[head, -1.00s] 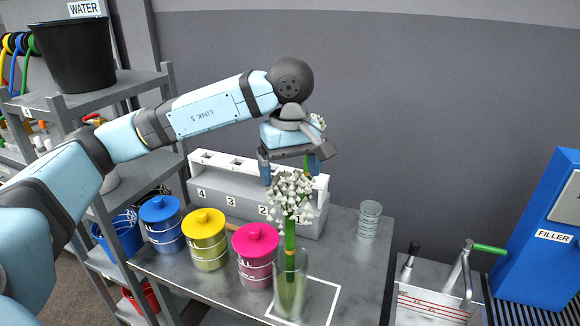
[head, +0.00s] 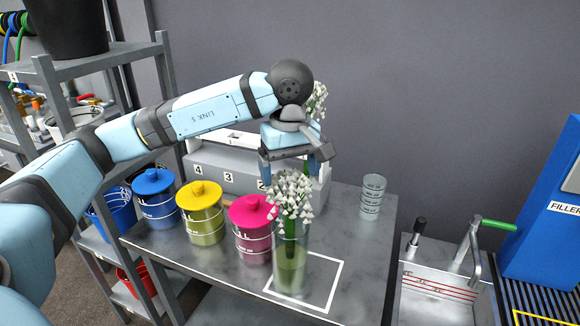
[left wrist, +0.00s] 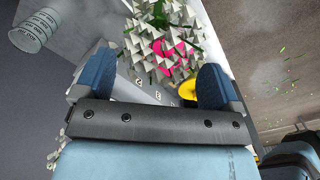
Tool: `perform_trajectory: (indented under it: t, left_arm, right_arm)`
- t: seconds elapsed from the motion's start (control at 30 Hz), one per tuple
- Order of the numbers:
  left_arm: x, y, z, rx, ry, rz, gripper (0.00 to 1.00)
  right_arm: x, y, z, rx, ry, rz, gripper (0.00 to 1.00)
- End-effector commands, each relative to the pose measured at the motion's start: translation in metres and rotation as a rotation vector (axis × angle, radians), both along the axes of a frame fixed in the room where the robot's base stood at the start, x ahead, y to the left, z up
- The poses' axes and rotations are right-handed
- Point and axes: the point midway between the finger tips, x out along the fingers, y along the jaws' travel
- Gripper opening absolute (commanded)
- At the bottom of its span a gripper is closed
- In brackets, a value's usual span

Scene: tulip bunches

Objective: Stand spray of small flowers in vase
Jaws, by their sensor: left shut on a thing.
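The spray of small white flowers (head: 291,196) is upright, with its blossoms just under my left gripper (head: 290,166). Its green stem goes down into the clear glass vase (head: 291,275), and the blossoms are close above the rim. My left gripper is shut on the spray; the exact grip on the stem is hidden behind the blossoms. In the left wrist view the blossoms (left wrist: 160,45) fill the space between and beyond the fingers (left wrist: 155,85). The vase stands on the worktable inside a white outlined square (head: 333,283). My right gripper is out of view.
Pink (head: 250,243), yellow (head: 203,222) and blue (head: 157,205) lidded tins stand left of the vase. A grey numbered rack (head: 215,165) is behind. Another white spray (head: 316,97) shows behind my gripper. A glass (head: 373,195) stands at the right, with clear tabletop around it.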

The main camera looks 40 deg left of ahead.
Motion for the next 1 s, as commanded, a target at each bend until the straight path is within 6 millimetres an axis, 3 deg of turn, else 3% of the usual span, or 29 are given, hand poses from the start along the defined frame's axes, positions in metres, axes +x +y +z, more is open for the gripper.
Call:
perform_trajectory:
  t: [0.53,1.0]
  left_arm:
    - [0.0,0.0,-0.007,0.0,0.0,0.0,0.49]
    - [0.0,0.0,-0.019,0.0,0.0,0.0,0.49]
  right_arm:
    - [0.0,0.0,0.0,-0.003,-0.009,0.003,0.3]
    - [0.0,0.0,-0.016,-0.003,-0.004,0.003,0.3]
